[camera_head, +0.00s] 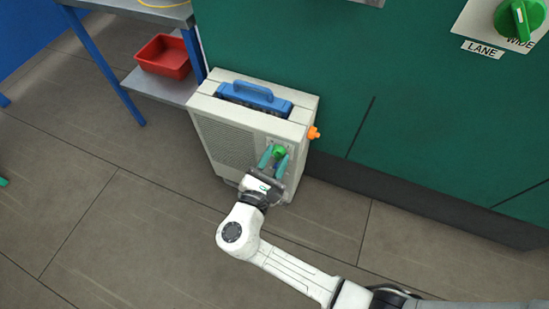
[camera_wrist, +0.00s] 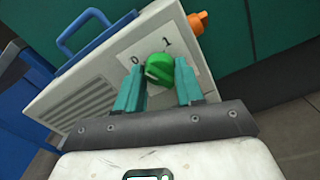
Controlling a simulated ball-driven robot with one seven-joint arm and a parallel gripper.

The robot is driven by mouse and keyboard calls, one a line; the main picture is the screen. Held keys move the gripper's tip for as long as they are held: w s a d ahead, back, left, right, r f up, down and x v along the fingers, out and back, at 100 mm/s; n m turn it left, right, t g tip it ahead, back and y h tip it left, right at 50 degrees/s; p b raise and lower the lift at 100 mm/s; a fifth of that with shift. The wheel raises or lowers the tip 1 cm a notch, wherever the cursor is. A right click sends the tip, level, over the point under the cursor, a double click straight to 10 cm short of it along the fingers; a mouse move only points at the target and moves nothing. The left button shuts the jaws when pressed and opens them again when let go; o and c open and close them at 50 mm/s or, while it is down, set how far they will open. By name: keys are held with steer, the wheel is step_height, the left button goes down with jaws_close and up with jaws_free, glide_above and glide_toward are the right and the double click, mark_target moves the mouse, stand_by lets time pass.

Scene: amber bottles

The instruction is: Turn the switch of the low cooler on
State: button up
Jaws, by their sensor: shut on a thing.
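The low cooler (camera_head: 220,143) is a cream box with a side grille and a blue handle on top, standing on the floor against the green wall. Its green switch knob (camera_head: 279,151) sits on a pale plate on the front face. In the wrist view the knob (camera_wrist: 159,66) lies between the marks 0, to its left, and 1, above right. Which mark it points at is hard to tell. My gripper (camera_head: 273,161) is at the front face, its teal fingers (camera_wrist: 158,82) either side of the knob and shut on it.
An orange fitting (camera_head: 313,133) sticks out of the cooler's right side. A table shelf with a red bin (camera_head: 164,57) stands to the left. Another green knob (camera_head: 518,18), by a LANE label, is on the wall. Floor in front is clear.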

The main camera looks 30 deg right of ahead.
steer(key=shift+f+m+b, duration=0.1)
steer(key=shift+m+b, duration=3.1)
steer(key=shift+m, duration=3.6)
steer(key=o, duration=1)
steer(key=p+v, duration=0.2)
steer(key=v, duration=0.9)
steer(key=shift+d, duration=0.1)
